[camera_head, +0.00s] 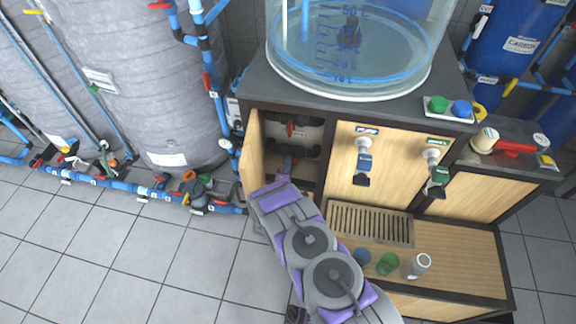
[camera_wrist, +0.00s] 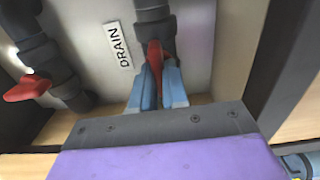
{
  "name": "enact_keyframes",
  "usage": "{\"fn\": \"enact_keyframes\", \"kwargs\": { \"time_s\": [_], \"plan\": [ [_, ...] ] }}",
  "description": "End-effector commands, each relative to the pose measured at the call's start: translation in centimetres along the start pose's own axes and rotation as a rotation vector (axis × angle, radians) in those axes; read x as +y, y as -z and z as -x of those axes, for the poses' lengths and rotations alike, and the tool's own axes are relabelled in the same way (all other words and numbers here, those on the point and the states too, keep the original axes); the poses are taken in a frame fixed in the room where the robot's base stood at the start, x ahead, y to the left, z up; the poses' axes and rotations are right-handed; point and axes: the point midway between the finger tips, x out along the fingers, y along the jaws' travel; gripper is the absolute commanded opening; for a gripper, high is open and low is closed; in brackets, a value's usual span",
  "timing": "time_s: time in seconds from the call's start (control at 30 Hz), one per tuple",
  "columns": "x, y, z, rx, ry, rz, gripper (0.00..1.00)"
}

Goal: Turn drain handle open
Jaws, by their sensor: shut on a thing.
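The drain handle (camera_wrist: 154,58) is a red lever on a dark grey pipe, right of a white label reading DRAIN (camera_wrist: 119,45) in the wrist view. My gripper (camera_wrist: 156,75) has its blue fingers shut on the red handle, one on each side. The handle points down along the pipe toward my gripper. In the head view, my gripper (camera_head: 286,165) reaches into the open left compartment of the wooden cabinet (camera_head: 337,212). My arm hides part of that opening, and the drain handle cannot be made out there.
A second red handle (camera_wrist: 27,88) sits on a pipe at the left in the wrist view. The open cabinet door (camera_head: 252,150) stands close left of my arm. Cups, including a green one (camera_head: 388,263), stand right of my arm. Tiled floor at the left is clear.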

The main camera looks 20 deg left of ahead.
Motion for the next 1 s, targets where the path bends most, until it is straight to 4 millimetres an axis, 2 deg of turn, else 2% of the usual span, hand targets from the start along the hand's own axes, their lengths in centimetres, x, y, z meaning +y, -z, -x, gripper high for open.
{"fn": "enact_keyframes", "kwargs": {
  "time_s": [0.03, 0.23, 0.27, 0.5, 0.83, 1.0],
  "plan": [
    [0.5, 0.5, -0.2, 0.009, -0.009, -0.004, 0.00],
    [0.5, 0.5, -0.2, 0.009, -0.009, -0.004, 0.00],
    [0.5, 0.5, -0.2, 0.009, -0.009, -0.004, 0.16],
    [0.3, 0.3, -0.1, 0.005, -0.006, -0.003, 0.39],
    [0.3, -0.1, 0.5, 0.003, -0.003, -0.005, 0.39],
    [0.3, 0.0, 2.8, 0.004, 0.002, -0.001, 0.39]
  ]
}}
